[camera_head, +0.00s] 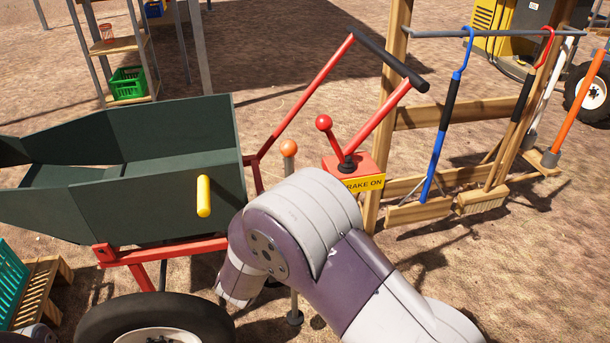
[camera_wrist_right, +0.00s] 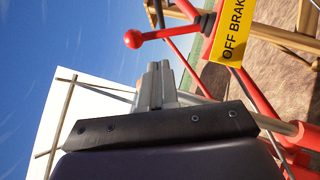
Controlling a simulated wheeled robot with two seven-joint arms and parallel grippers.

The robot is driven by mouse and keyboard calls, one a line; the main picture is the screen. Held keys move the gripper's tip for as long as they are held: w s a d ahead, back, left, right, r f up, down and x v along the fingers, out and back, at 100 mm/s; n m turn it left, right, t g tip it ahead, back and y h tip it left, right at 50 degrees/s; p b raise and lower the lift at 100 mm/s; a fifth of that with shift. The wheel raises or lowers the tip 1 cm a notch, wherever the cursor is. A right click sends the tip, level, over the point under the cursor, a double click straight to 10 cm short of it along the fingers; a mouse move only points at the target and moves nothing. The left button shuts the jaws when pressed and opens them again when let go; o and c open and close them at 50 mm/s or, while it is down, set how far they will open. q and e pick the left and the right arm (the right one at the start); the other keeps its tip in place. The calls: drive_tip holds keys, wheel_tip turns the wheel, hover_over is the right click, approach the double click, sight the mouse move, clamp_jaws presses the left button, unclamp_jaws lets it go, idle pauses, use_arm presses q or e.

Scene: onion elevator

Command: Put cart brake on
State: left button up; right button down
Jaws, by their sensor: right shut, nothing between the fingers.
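The cart's brake lever (camera_head: 335,140) has a red ball knob (camera_head: 323,122) and rises from a red box (camera_head: 343,170). It leans up and left, away from the ON end of the yellow label (camera_head: 365,184); my arm covers the label's left part. The right wrist view shows the lever (camera_wrist_right: 170,33), its knob (camera_wrist_right: 133,39) and the label (camera_wrist_right: 236,38), with OFF and part of BRAKE legible. My right gripper (camera_wrist_right: 158,68) is shut and empty, apart from the knob, just below it in that picture. In the head view my right arm hides it. My left gripper is out of view.
The green cart tub (camera_head: 155,200) stands left, with a yellow handle (camera_head: 203,196) and an orange knob (camera_head: 289,148) near my arm. The cart's handlebar (camera_head: 390,65) rises behind the lever. A wooden tool rack (camera_head: 450,115) with hanging tools stands right.

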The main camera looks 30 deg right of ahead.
sight(329, 138)
drive_tip(key=b+x, duration=0.2)
drive_tip(key=x, duration=0.6)
drive_tip(key=shift+d+r+m+g+p, duration=0.3)
drive_tip(key=shift+r+m+p, duration=0.1)
drive_tip(key=shift+p, duration=0.8)
drive_tip(key=shift+s+d+r+m+g+y+p, duration=0.45)
drive_tip(key=shift+d+m+y+p, duration=0.55)
drive_tip(key=shift+p, duration=2.7)
drive_tip(key=shift+s+d+r+m+g+y+p, duration=0.25)
drive_tip(key=shift+d+m+g+y+p, duration=0.65)
drive_tip(key=shift+p, duration=2.75)
drive_tip(key=shift+s+d+r+m+g+y+p, duration=0.4)
drive_tip(key=shift+d+m+p, duration=0.95)
drive_tip(key=shift+p, duration=2.35)
drive_tip(key=shift+w+d+r+n, duration=0.1)
drive_tip(key=shift+w+d+n, duration=0.1)
drive_tip(key=shift+d+n, duration=0.05)
